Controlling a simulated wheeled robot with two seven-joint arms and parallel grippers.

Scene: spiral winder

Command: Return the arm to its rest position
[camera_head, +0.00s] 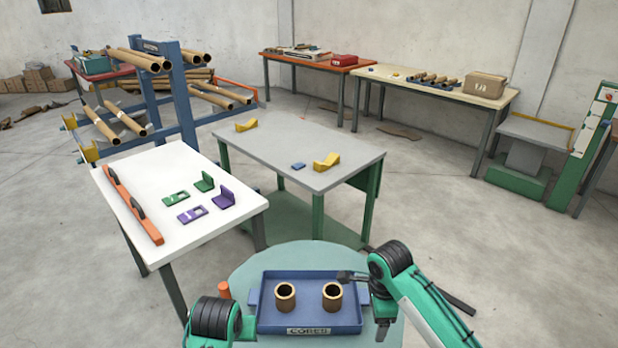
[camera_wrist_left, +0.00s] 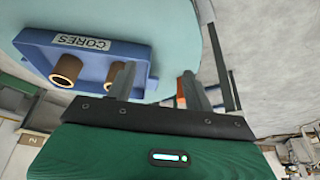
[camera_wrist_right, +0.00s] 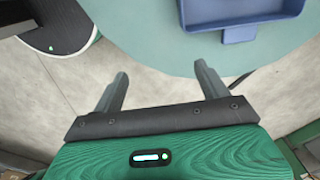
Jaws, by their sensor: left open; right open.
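My left gripper (camera_wrist_left: 155,78) is open and empty in the left wrist view. Its fingers stand apart beside the blue tray labelled CORES. My right gripper (camera_wrist_right: 161,72) is open and empty in the right wrist view, with floor and the round table's edge beyond its fingers. In the head view, my left arm is at the bottom, left of the tray, and my right arm is at the tray's right side. The blue tray (camera_head: 310,318) holds two upright brown cores (camera_head: 285,296) (camera_head: 332,295). Neither gripper touches a core.
The tray sits on a round teal table (camera_head: 250,268); an orange cylinder (camera_head: 224,290) is at its left. A white table (camera_head: 165,180) with an orange bar and green and purple parts is at left. A grey table (camera_head: 290,150) with yellow cradles stands ahead.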

